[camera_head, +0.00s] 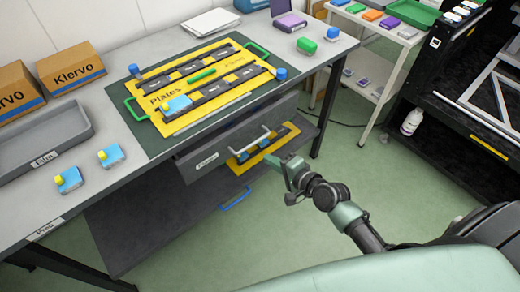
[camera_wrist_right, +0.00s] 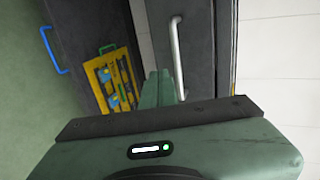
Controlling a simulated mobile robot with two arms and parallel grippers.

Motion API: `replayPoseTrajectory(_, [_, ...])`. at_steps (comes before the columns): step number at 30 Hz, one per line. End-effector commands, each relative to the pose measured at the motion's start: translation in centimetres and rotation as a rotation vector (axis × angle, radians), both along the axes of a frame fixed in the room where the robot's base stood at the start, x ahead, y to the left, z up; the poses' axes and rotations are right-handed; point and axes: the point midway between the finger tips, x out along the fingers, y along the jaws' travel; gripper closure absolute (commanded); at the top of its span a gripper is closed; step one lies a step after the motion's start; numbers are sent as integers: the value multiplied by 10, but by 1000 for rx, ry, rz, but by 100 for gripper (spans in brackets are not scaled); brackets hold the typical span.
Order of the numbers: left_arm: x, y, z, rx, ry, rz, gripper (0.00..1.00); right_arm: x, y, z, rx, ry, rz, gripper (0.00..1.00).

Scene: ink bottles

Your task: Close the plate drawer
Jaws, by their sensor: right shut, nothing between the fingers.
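A dark grey drawer front (camera_head: 207,158) with a small pale label sits just under the table edge; the label is too small to read surely. Its silver bar handle (camera_head: 250,142) also shows in the right wrist view (camera_wrist_right: 176,58). The drawer front looks close to the table edge; I cannot tell whether a gap remains. My right gripper (camera_head: 290,168) is shut and empty, just right of and below the handle. In the right wrist view its fingers (camera_wrist_right: 160,85) point toward the drawer front, close beside the handle; contact is unclear. My left gripper is not in view.
Below the drawer, a yellow plate (camera_head: 245,160) lies on a dark lower surface (camera_head: 150,225) with a blue handle (camera_head: 235,200) at its edge. A yellow "Plates" board (camera_head: 165,105) lies on the table. A white shelf cart (camera_head: 385,75) stands right; green floor (camera_head: 310,140) is clear between.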

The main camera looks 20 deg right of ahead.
Motion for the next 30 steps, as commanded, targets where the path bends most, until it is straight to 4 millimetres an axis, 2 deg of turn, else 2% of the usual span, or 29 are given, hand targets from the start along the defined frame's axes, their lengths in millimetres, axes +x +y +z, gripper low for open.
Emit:
replayPoseTrajectory(2, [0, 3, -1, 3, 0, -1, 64, 15, 6, -5, 0, -2, 0, 100])
replayPoseTrajectory(3, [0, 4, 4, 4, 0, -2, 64, 22, 8, 0, 0, -3, 0, 100])
replayPoseTrajectory(9, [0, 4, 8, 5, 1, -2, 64, 43, 16, 3, -1, -1, 0, 100])
replayPoseTrajectory(24, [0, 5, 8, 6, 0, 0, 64, 50, 19, 2, -2, -1, 1, 100])
replayPoseTrajectory(26, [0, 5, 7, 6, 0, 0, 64, 57, 21, 3, 0, -2, 0, 100])
replayPoseTrajectory(30, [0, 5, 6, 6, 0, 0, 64, 88, 33, 3, 1, -4, 0, 100])
